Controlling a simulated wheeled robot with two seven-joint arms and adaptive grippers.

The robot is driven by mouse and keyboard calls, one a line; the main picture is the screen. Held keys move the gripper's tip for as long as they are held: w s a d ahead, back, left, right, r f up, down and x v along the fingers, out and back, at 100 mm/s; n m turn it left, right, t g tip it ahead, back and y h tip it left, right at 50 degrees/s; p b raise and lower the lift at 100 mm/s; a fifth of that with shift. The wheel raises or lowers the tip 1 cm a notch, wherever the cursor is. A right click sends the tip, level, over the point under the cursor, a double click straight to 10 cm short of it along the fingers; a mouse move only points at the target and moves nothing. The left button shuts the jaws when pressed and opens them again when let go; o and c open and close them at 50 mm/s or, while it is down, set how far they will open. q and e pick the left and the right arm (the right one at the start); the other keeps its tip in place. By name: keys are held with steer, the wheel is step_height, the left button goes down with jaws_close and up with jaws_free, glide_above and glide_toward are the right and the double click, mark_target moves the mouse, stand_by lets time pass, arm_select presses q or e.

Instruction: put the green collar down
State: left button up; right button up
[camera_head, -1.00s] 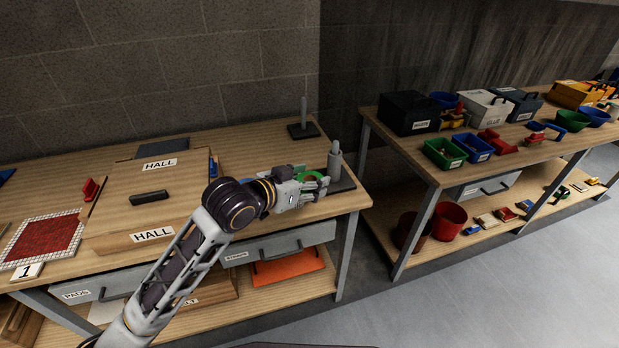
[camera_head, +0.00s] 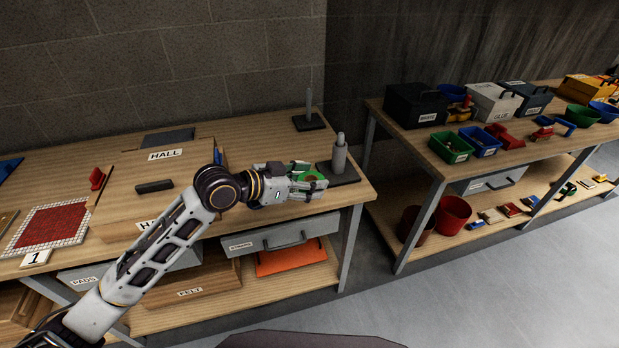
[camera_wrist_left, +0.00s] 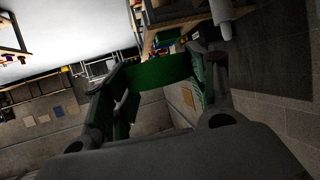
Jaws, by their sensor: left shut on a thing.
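The green collar (camera_head: 309,175) is a ring held in my left gripper (camera_head: 312,184), over the right part of the near bench. In the left wrist view the collar (camera_wrist_left: 160,72) spans between the two fingers, and the gripper is shut on it. A grey post (camera_head: 339,155) on a dark square base stands just right of the gripper, and the collar is apart from it. Part of the collar is hidden by the fingers. My right gripper is not in view.
A second, thinner post (camera_head: 309,105) on a dark base stands at the bench's back. A dark bar (camera_head: 154,187) and a red-and-white mosaic panel (camera_head: 50,228) lie to the left. A gap separates this bench from the right-hand one, which holds green (camera_head: 451,147) and blue bins.

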arm_select(q)
steer(key=shift+s+a+f+m+g+h, duration=0.1)
steer(key=shift+a+f+m+g+h, duration=0.15)
steer(key=shift+f+m+g, duration=0.2)
steer(key=shift+s+a+f+m+g+h, duration=0.1)
steer(key=shift+f+m+g+h, duration=0.25)
steer(key=shift+m+g, duration=0.2)
steer(key=shift+s+a+f+m+g+h, duration=0.2)
steer(key=shift+f+m+g, duration=0.25)
steer(key=shift+m+g, duration=0.35)
steer(key=shift+s+a+f+m+g+h, duration=0.1)
steer(key=shift+a+f+m+g+h, duration=0.25)
steer(key=shift+m+g, duration=0.4)
steer(key=shift+s+a+f+m+g+h, duration=0.15)
steer(key=shift+f+m+g+h, duration=0.1)
steer(key=shift+f+m+g, duration=0.5)
steer(key=shift+r, duration=0.2)
steer(key=shift+f, duration=0.15)
